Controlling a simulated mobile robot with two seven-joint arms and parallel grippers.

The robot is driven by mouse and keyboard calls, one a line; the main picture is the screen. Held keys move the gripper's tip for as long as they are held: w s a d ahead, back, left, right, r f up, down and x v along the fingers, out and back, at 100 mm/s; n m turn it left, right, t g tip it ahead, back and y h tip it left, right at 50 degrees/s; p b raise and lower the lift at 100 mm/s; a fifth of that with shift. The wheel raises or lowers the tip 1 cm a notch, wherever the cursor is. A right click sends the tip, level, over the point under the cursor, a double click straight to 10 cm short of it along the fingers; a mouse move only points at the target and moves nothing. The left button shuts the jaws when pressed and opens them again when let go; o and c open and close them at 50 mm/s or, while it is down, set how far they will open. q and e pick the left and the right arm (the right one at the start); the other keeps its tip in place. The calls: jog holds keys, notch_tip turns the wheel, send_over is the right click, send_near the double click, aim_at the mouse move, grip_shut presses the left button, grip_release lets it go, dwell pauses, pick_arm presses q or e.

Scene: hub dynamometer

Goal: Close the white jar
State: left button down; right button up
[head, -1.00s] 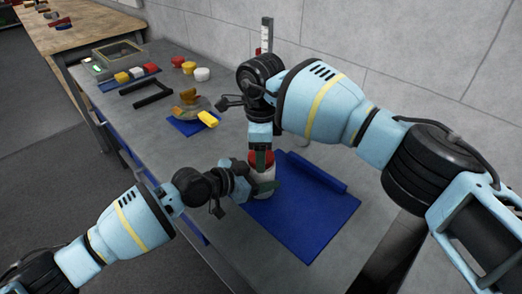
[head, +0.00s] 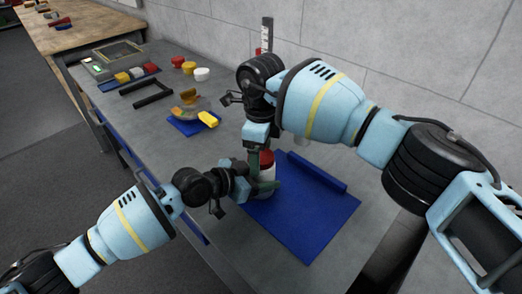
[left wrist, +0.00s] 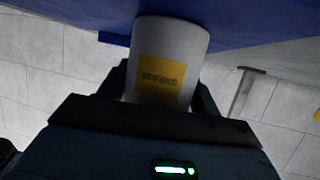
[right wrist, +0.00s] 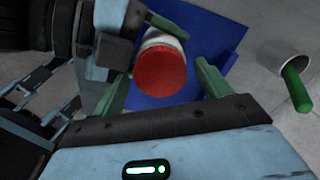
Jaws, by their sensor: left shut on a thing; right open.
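The white jar (head: 267,174) stands upright on the blue mat (head: 310,222). Its red lid (head: 266,157) sits on its top; I cannot tell how tightly. My left gripper (head: 256,184) is shut on the jar's side. In the left wrist view the jar's body (left wrist: 168,38) with a yellow label shows between the fingers. My right gripper (head: 264,152) is above the jar, pointing down. In the right wrist view its green fingers are open (right wrist: 162,88) on either side of the red lid (right wrist: 162,72), with a gap at the right finger.
A smaller blue mat (head: 186,126) holds a clear dish and a yellow piece. A black bracket (head: 150,94), several coloured pots and a tray stand farther back. A wall bounds the table's right.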

jog(key=shift+r, duration=0.1)
jog(key=shift+r, duration=2.15)
jog(key=shift+c, duration=0.4)
jog(key=shift+r+n, duration=1.6)
jog(key=shift+r, duration=0.15)
jog(key=shift+f, duration=4.05)
